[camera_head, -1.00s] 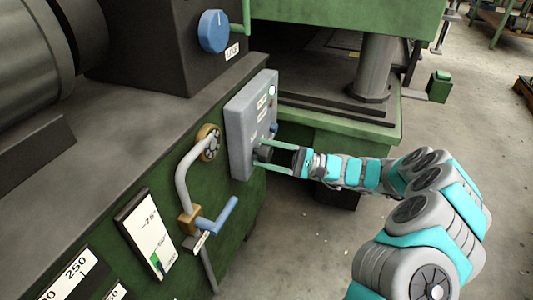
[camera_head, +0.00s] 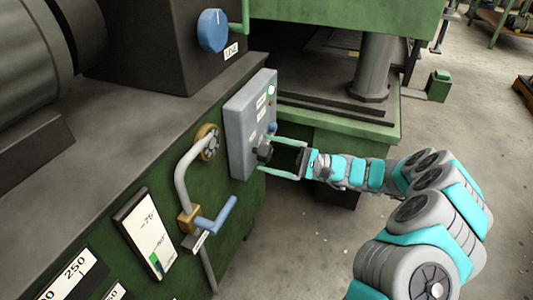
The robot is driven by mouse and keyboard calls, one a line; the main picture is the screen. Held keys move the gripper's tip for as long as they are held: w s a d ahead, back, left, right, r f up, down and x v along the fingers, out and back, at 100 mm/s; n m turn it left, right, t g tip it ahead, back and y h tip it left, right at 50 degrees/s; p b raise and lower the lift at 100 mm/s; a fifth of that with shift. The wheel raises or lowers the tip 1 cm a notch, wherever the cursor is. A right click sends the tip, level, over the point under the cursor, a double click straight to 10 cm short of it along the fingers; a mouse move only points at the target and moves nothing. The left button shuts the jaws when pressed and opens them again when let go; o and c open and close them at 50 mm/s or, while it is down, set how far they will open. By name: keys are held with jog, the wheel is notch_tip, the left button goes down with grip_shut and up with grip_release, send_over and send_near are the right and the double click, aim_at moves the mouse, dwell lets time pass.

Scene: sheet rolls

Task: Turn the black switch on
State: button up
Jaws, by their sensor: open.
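The black switch (camera_head: 264,152) is a small dark knob low on the face of the grey control box (camera_head: 238,130). My gripper (camera_head: 269,154) comes in from the right, with its two green fingers open. One finger passes above the knob and the other below it, with the tips close to the box face. I cannot tell whether the fingers touch the knob. The exact angle of the knob is too small to read.
A blue lever handle (camera_head: 222,214) on a bent pipe stands at lower left. A large blue dial (camera_head: 213,31) is above.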

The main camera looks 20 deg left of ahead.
jog(key=v, duration=0.6)
jog(key=shift+d, duration=0.15)
jog(key=s+r+n+g+h, duration=0.25)
jog(key=s+r+h, duration=0.2)
jog(key=s, duration=0.55)
jog(key=s+r+n+g+h, duration=0.2)
jog(key=s+r+n+h, duration=0.25)
jog(key=s, duration=0.55)
jog(key=s+d+f+t+h, duration=0.2)
jog(key=s+d, duration=0.3)
jog(key=d, duration=0.3)
jog(key=s+d+f+m+t+h+p, duration=0.1)
jog(key=s+d+f+t+h, duration=0.1)
jog(key=s+d+h, duration=0.3)
jog(key=s+d+f+m+t+h+p, duration=0.1)
jog(key=s+d, duration=0.5)
jog(key=d, duration=0.7)
jog(key=f+t+h, duration=0.1)
jog(key=t+h, duration=0.1)
jog(key=h, duration=0.1)
